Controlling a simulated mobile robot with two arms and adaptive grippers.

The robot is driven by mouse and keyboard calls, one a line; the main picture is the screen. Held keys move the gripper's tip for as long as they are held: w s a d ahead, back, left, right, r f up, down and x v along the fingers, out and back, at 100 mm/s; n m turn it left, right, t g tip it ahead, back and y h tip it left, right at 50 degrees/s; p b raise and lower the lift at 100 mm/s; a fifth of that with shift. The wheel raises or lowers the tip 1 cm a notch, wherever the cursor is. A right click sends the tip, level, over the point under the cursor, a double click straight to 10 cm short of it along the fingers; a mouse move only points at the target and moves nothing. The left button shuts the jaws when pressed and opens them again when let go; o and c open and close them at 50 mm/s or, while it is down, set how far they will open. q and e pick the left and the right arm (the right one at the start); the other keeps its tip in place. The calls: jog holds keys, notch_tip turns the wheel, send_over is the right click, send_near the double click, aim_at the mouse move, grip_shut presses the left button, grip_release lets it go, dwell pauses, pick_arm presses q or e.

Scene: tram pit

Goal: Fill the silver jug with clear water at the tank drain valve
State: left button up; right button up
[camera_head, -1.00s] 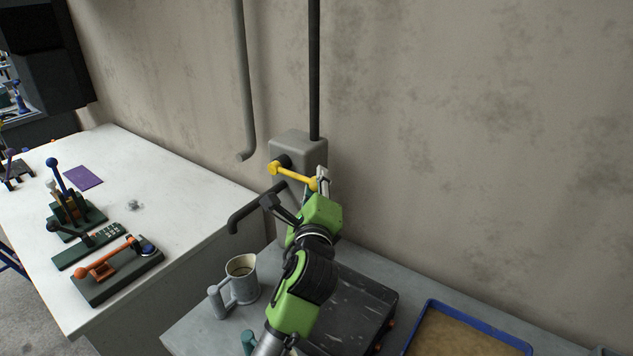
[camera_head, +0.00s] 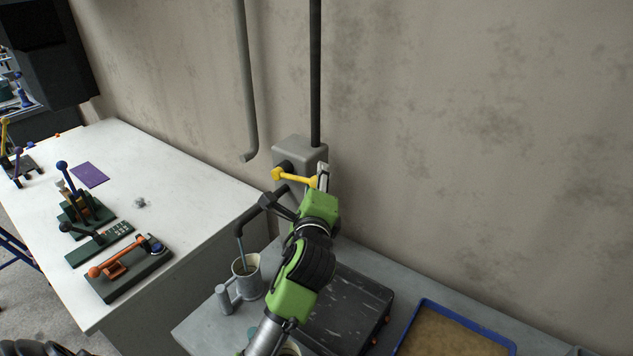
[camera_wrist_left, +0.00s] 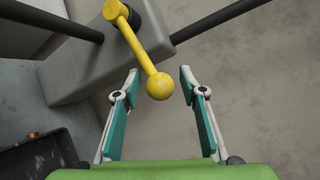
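The silver jug (camera_head: 247,279) stands upright on the grey bench below the dark spout (camera_head: 250,215) of the drain valve. A thin bluish-grey stream (camera_head: 241,250) runs from the spout into the jug. The yellow valve lever (camera_head: 296,178) sits in front of the grey box on the wall. My left gripper (camera_head: 323,178) is at the lever's far end. In the left wrist view, my left gripper (camera_wrist_left: 158,88) is open, and the lever's yellow ball end (camera_wrist_left: 160,86) shows between the fingers, apparently not clamped. My right gripper is not in view.
A black tray (camera_head: 345,310) and a blue-rimmed tray (camera_head: 455,335) of brown material lie right of my left arm. A white table (camera_head: 185,195) at left holds fixtures with coloured levers. A rounded rim shows partly behind my arm at the bottom edge.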

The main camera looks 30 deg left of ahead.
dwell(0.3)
pick_arm(q)
jog(key=v, duration=1.2)
dwell(6.5)
